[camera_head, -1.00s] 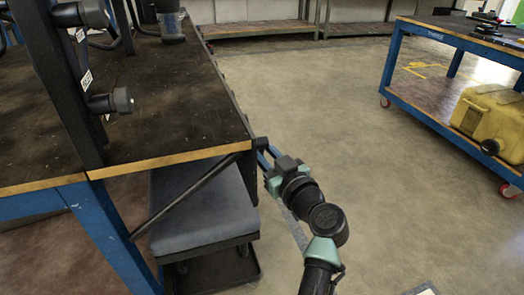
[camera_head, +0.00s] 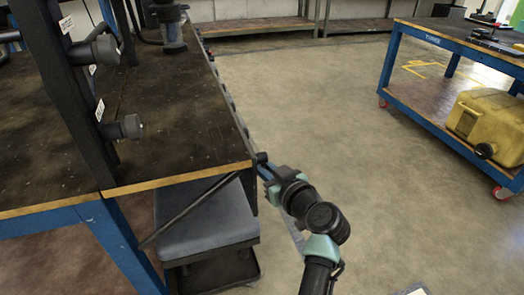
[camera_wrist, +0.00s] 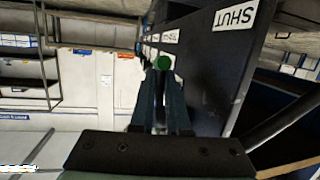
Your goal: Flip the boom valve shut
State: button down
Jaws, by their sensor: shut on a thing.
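My gripper (camera_head: 266,170) is at the near right corner of the dark bench, its fingers reaching to a small black part at the edge. In the wrist view my gripper (camera_wrist: 161,100) has its two fingers close together, shut on a slim part that they mostly hide. A round green end, which looks like the boom valve handle (camera_wrist: 165,62), shows at the fingertips. Beside it runs a dark panel (camera_wrist: 215,70) with white labels. The label at the right reads SHUT (camera_wrist: 236,16), upside down in this view. The valve body is hidden.
The dark bench top (camera_head: 180,130) fills the left, with a black post (camera_head: 62,80) carrying nozzle-like fittings. A grey padded stool (camera_head: 208,225) stands below the bench edge. A blue cart (camera_head: 440,120) with a yellow tank (camera_head: 490,122) stands at right. The floor between is clear.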

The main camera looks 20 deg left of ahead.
jog(key=p, duration=0.1)
jog(key=g+p, duration=0.1)
jog(key=p, duration=0.1)
jog(key=shift+s+d+r+h+p, duration=0.15)
jog(key=shift+s+r+h+p, duration=0.15)
jog(key=shift+h, duration=0.1)
jog(key=shift+f+g+h+p, duration=0.2)
jog(key=shift+g+h+p, duration=0.15)
jog(key=shift+p, duration=0.3)
jog(key=shift+s+d+f, duration=0.1)
jog(key=shift+f, duration=0.05)
jog(key=c, duration=1.2)
grip_release()
